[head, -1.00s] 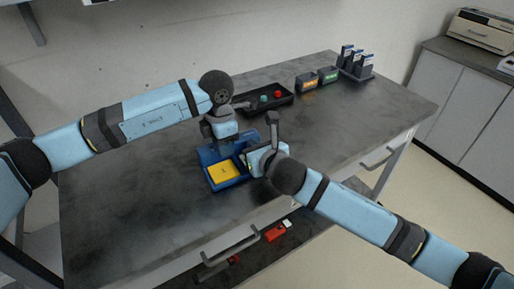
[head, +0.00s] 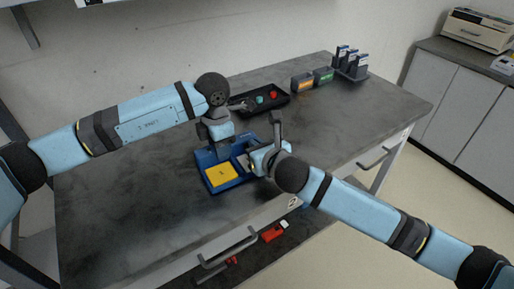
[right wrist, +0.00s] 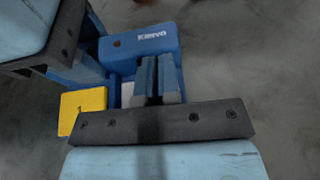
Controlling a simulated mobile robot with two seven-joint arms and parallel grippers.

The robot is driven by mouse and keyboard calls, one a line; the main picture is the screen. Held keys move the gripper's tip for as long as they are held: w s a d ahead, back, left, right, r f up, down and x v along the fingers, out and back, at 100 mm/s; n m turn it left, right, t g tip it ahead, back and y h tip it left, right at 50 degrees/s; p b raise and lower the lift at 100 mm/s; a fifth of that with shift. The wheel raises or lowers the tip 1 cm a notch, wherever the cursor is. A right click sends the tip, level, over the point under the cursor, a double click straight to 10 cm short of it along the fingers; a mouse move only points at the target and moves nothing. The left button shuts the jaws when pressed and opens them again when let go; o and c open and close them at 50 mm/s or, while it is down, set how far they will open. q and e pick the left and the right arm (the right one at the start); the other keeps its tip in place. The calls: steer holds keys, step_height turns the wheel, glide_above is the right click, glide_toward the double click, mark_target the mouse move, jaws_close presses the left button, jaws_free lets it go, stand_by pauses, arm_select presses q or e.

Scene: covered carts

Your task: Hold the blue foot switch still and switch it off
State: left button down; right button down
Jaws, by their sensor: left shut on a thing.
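The blue foot switch (head: 239,180) sits on the dark tabletop, with a yellow pedal (head: 221,175) at its near left. In the right wrist view its blue housing (right wrist: 165,48) carries white lettering, and the yellow pedal (right wrist: 84,108) shows at the left. A small white part (right wrist: 127,93) shows beside the fingers. My left gripper (head: 221,147) is shut on the back part of the foot switch from above; its fingertips are mostly hidden. My right gripper (head: 254,163) is at the switch's right side. Its fingers (right wrist: 158,80) are together over the housing, with nothing seen between them; contact is unclear.
A black tray (head: 262,106) with a green and a red button stands behind. Orange and green boxes (head: 303,83) and a rack (head: 351,74) stand at the back right. Red items (head: 274,232) lie on the lower shelf. The left tabletop is clear.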

steer(key=f+v, duration=0.1)
steer(key=v, duration=1.2)
steer(key=shift+s+d, duration=0.35)
steer(key=shift+s, duration=0.2)
arm_select(q)
steer(key=c, duration=0.6)
jaws_free()
steer(key=shift+r, duration=0.1)
